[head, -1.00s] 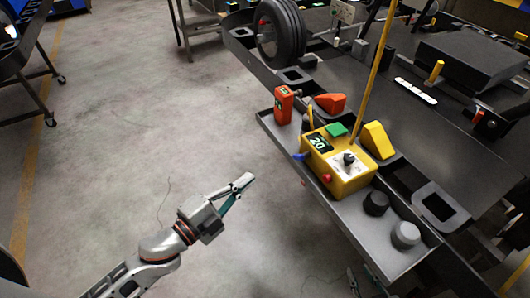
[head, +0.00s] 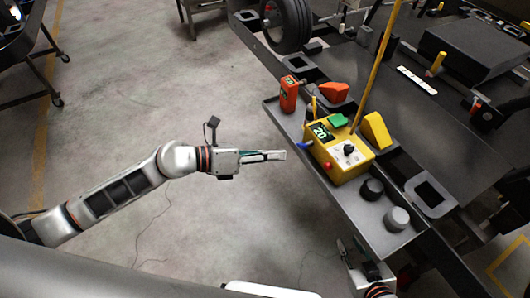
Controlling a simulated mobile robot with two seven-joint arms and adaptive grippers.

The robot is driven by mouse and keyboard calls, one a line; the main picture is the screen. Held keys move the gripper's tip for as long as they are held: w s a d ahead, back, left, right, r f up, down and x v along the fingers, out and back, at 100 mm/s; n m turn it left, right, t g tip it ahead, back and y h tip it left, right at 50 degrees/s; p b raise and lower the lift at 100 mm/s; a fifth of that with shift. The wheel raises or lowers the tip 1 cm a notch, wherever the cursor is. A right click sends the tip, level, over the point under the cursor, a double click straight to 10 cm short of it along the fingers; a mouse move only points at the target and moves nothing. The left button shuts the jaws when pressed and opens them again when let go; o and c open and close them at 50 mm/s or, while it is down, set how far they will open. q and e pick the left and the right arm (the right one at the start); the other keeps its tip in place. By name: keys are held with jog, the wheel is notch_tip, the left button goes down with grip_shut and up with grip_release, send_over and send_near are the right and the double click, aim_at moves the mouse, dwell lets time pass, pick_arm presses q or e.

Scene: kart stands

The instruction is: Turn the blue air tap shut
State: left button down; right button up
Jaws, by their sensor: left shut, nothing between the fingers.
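The blue air tap (head: 305,145) is a small blue lever on the left side of the yellow box (head: 347,168), which has a dark display reading 20. The box sits in the grey tray (head: 388,243). My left gripper (head: 284,155) is shut and empty, just left of the blue tap, pointing at it with a small gap that I cannot judge exactly. My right gripper (head: 350,246) shows at the bottom, below the tray's front edge; its finger state is unclear.
The tray also holds an orange device (head: 289,94), a black knob (head: 372,189) and a grey knob (head: 396,219). A red knob (head: 328,166) is on the box. An orange wedge (head: 334,92) and a yellow wedge (head: 376,130) stand behind. Floor to the left is clear.

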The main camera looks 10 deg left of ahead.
aim_at(302, 146)
pick_arm(q)
jog(key=x, duration=0.5)
pick_arm(e)
jog(key=shift+w+r, duration=0.25)
jog(key=shift+r, duration=0.25)
jog(key=shift+s+f, duration=0.1)
jog(key=shift+f, duration=0.05)
pick_arm(q)
jog(key=shift+w, duration=0.1)
pick_arm(e)
jog(key=shift+s, duration=0.1)
